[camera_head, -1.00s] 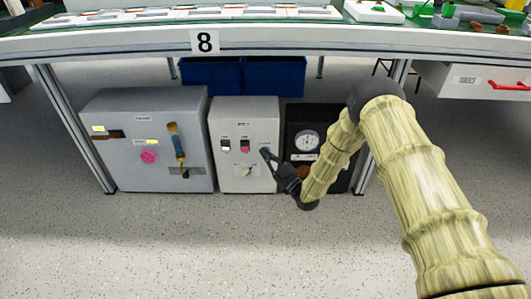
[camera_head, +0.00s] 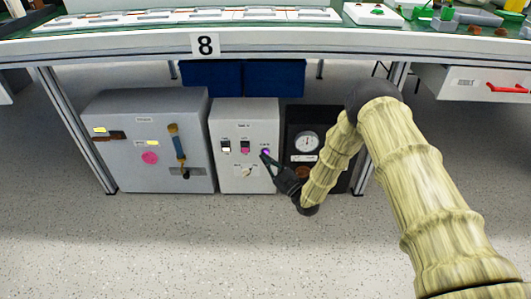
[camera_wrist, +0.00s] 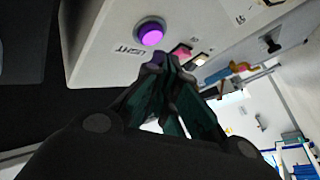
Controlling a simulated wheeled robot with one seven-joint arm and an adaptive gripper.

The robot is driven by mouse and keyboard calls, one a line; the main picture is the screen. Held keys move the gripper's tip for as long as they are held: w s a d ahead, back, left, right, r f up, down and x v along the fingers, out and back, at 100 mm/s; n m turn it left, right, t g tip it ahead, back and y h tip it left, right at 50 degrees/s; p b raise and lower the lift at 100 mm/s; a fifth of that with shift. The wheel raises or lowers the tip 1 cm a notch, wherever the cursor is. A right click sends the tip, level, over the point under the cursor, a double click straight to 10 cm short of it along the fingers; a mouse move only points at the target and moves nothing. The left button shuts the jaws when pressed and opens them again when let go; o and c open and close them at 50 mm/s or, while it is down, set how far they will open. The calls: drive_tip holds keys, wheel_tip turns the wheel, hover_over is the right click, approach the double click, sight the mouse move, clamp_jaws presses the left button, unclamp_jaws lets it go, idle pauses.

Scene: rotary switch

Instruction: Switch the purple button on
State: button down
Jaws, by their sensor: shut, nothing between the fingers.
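The purple button (camera_head: 265,152) is at the right side of the front of the white box (camera_head: 243,184) under the table. In the wrist view the purple button (camera_wrist: 151,33) looks bright, as if lit, in a dark ring. A "LIGHT" label is beside it. My gripper (camera_head: 266,158) is just below the button in the head view. In the wrist view my gripper (camera_wrist: 166,62) has its fingertips together and empty, near the button's edge in the picture. I cannot tell whether they touch the box.
A grey box (camera_head: 145,180) stands left; a dark gauge box (camera_head: 307,127) stands right. The table (camera_head: 285,43) overhangs them. Floor in front is open.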

drive_tip(key=s+p, duration=0.2)
drive_tip(key=s, duration=0.3)
idle(0.3)
idle(0.4)
drive_tip(key=s+d+f+m+g+h+p, duration=0.1)
drive_tip(key=s+d+f+m+g+h, duration=0.45)
drive_tip(key=s, duration=0.45)
drive_tip(key=s+d+f+m+g+h+p, duration=0.25)
drive_tip(key=s+d+f+h, duration=0.3)
drive_tip(key=s+f, duration=0.4)
drive_tip(key=s+d+r+m+g+h, duration=0.1)
drive_tip(key=s+d+m+g, duration=0.2)
drive_tip(key=s, duration=0.7)
drive_tip(key=s+d+r+m+g+h, duration=0.15)
drive_tip(key=s+d, duration=0.35)
drive_tip(key=s, duration=0.5)
drive_tip(key=s+d+r+m+g+h, duration=0.1)
drive_tip(key=s+d+r+m+g, duration=0.15)
drive_tip(key=s, duration=0.75)
wheel_tip(320, 180, up, 37)
drive_tip(key=w+p, duration=0.1)
drive_tip(key=p, duration=3.7)
drive_tip(key=shift+d+f+g, duration=0.2)
drive_tip(key=shift+d+g, duration=0.1)
drive_tip(key=shift+d, duration=0.1)
drive_tip(key=shift+w, duration=0.1)
